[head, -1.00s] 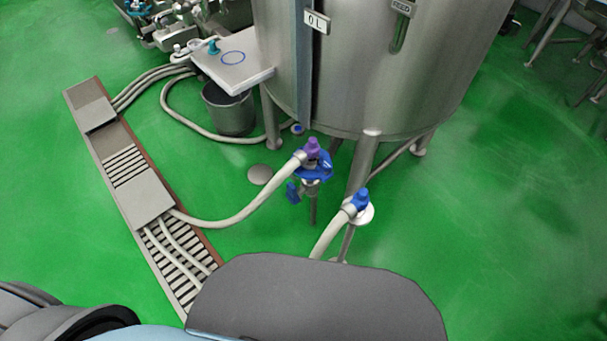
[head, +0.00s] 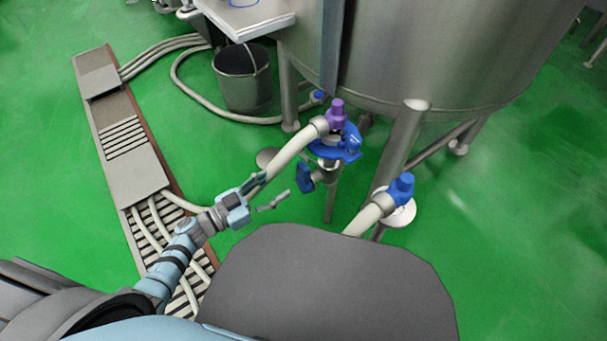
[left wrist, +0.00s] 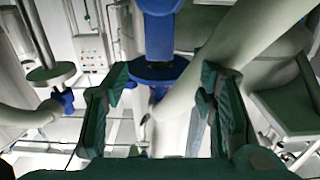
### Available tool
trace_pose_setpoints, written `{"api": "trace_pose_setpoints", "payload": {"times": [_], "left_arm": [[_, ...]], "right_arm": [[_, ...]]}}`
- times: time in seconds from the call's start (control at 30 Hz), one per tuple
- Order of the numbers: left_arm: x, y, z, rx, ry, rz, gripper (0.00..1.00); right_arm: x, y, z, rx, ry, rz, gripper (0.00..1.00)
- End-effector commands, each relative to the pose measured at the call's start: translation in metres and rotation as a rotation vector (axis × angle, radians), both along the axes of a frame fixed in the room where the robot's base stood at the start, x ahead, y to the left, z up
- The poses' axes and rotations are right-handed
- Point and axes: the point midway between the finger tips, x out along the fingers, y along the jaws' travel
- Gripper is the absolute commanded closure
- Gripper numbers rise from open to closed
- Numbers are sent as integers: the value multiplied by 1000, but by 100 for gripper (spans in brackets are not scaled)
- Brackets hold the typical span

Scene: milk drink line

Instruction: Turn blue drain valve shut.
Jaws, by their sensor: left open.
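A blue valve (head: 340,147) stands under the steel tank, with a purple fitting (head: 337,113) on top and a hose joined at its left. A blue handle-like part (head: 305,177) hangs at its lower left; its exact turn position is hard to tell. My left gripper (head: 271,191) is open and empty, to the left of and apart from this blue part. In the left wrist view, the open fingers (left wrist: 160,88) frame blue parts (left wrist: 158,72) and a pale hose that lie beyond them. My right gripper is not in view.
The steel tank (head: 440,50) and its legs stand behind the valve. A second blue fitting (head: 402,187) with a hose is at the right. A pale hose (head: 290,152) runs close to my left gripper. A bucket (head: 243,80) and a floor drain channel (head: 135,170) lie left.

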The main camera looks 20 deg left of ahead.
Motion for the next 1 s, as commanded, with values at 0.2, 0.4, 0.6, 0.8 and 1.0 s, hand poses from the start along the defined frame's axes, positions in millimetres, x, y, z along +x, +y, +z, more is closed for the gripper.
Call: {"api": "trace_pose_setpoints", "payload": {"times": [0.2,0.4,0.6,0.8,1.0], "left_arm": [[47,-39,-3,-2,-4,3,48],[69,-58,-2,-1,-1,3,48],[73,-61,-1,0,1,5,48],[73,-60,-1,0,1,5,63],[72,-60,-1,0,1,4,95]], "right_arm": [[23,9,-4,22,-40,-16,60],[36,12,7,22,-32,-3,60],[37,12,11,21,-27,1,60],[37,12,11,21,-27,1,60],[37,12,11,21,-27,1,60]]}}
